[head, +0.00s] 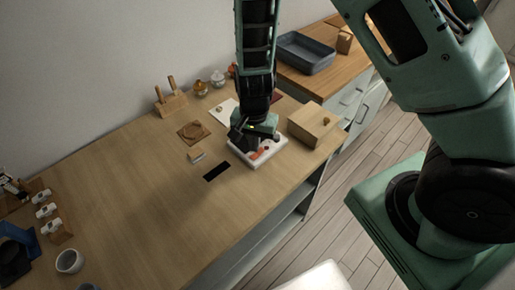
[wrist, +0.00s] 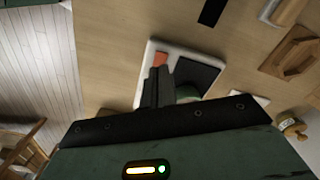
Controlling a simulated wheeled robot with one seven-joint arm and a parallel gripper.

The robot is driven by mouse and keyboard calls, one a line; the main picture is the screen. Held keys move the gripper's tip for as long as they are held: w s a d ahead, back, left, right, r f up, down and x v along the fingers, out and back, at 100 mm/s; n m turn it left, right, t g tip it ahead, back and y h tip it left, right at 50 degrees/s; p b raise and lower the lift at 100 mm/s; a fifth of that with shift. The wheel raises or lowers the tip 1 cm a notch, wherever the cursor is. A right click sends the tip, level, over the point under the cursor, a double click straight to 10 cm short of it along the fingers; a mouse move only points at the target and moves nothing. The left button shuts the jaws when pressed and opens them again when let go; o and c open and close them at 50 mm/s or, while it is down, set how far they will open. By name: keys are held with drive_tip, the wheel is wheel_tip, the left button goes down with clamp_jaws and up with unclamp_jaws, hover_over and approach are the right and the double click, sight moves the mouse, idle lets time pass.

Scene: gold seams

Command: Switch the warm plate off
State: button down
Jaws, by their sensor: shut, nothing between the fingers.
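The warm plate is a white slab (head: 268,156) near the table's right edge, with a dark square (wrist: 197,72) on top in the wrist view. An orange-red switch (head: 257,154) sits on its near side; it also shows in the wrist view (wrist: 161,59). My gripper (head: 249,143) is over the plate, pointing down, with its fingers shut and empty. In the wrist view the fingertips (wrist: 159,70) appear right beside the switch. I cannot tell whether they touch it. A pale rounded thing (wrist: 187,93) is partly hidden behind the fingers.
A wooden box (head: 315,124) stands close to the right of the plate. A black strip (head: 216,171) and a small block (head: 196,156) lie to the left. A wooden stand (head: 171,104) and small jars (head: 217,79) are at the back.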

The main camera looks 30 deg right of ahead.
sight(253, 157)
wheel_tip(253, 157, up, 5)
drive_tip(key=p, duration=0.3)
drive_tip(key=shift+f+p, duration=0.2)
drive_tip(key=shift+p, duration=0.2)
drive_tip(key=s+a+r+n+y, duration=0.2)
drive_tip(key=s+a+r+n, duration=0.5)
drive_tip(key=r, duration=0.4)
drive_tip(key=s+r+n+h+b, duration=0.1)
drive_tip(key=s+r+n, duration=0.8)
drive_tip(key=s, duration=0.4)
drive_tip(key=shift+d+r, duration=0.35)
drive_tip(key=shift+r, duration=0.05)
